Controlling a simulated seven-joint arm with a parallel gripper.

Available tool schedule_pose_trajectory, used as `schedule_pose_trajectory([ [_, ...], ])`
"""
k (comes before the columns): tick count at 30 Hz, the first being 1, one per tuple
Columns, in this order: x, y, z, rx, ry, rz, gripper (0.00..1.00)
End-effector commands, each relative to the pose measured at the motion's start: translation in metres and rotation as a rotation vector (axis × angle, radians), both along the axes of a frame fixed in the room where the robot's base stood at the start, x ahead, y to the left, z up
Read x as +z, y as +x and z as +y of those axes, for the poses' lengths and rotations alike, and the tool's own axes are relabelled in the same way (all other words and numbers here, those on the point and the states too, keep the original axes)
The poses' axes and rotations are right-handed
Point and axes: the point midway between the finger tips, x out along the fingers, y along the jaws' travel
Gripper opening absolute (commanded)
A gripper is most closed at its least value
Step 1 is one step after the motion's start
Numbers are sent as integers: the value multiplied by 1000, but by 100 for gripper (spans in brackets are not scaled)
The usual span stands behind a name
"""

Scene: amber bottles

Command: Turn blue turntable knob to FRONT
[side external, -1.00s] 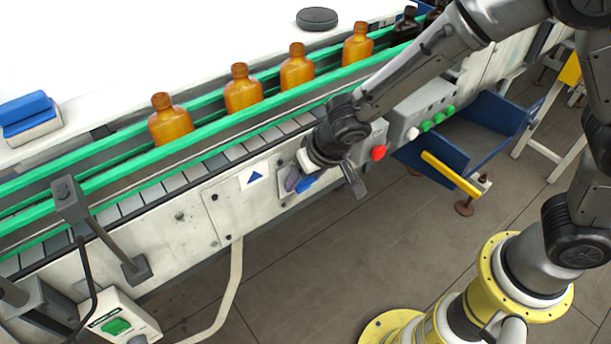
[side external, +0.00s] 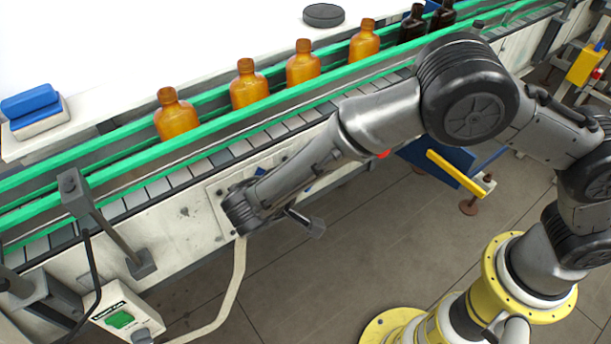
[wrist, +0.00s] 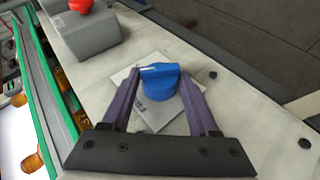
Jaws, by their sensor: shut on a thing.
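The blue turntable knob (wrist: 160,92) sits on a pale square label plate (wrist: 143,112) in the wrist view. A white mark runs along the knob's top edge, toward the left of the picture. The plate's lettering is partly covered by the knob and is only partly legible. My gripper (wrist: 160,82) is shut on the knob, with one purple finger on each side of it. In the side external view my arm hides the gripper and most or all of the knob.
A grey box with a red button (wrist: 80,5) stands on the same panel, upper left in the wrist view. Amber bottles (side external: 250,92) stand on the conveyor between green rails (side external: 200,135).

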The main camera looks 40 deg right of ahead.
Motion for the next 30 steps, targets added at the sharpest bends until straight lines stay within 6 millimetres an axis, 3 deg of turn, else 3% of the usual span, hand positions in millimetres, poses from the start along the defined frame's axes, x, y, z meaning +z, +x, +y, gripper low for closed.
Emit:
schedule_pose_trajectory([
  [15,-10,-1,6,7,-415,1,5],
  [30,-12,-1,6,7,-561,2,5],
])
